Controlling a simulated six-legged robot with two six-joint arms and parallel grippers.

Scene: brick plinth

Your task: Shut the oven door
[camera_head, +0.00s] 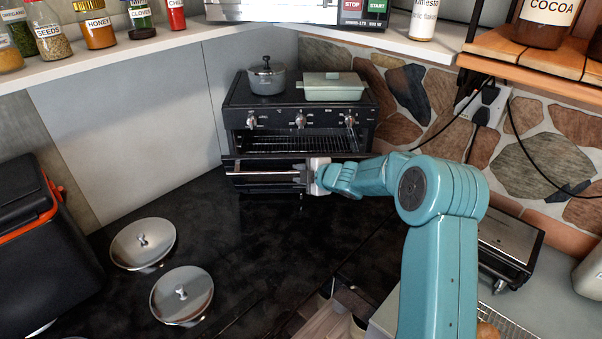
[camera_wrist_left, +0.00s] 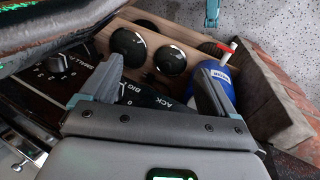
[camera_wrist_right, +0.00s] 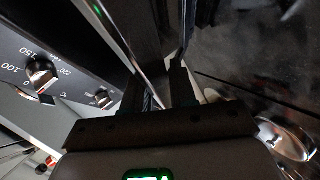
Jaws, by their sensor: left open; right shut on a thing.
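The black oven (camera_head: 288,118) stands at the back of the dark counter. Its door (camera_head: 250,163) is open, hinged down at the front, and the wire rack shows above it. My right gripper (camera_head: 314,173) is shut on the door's silver handle (camera_head: 270,174), near its right end. In the right wrist view the handle (camera_wrist_right: 147,84) runs between the fingers, beside the oven's knob panel (camera_wrist_right: 62,62). How far the door tilts is hard to judge. My left gripper (camera_wrist_left: 155,92) is open and empty in the left wrist view, and out of the head view.
A grey pot (camera_head: 267,79) and a pale green lidded dish (camera_head: 333,87) sit on the oven. Two metal lids (camera_head: 143,243) (camera_head: 182,294) lie on the counter at left, near a black and orange box (camera_head: 40,235). A toaster-like appliance (camera_head: 508,245) is at right.

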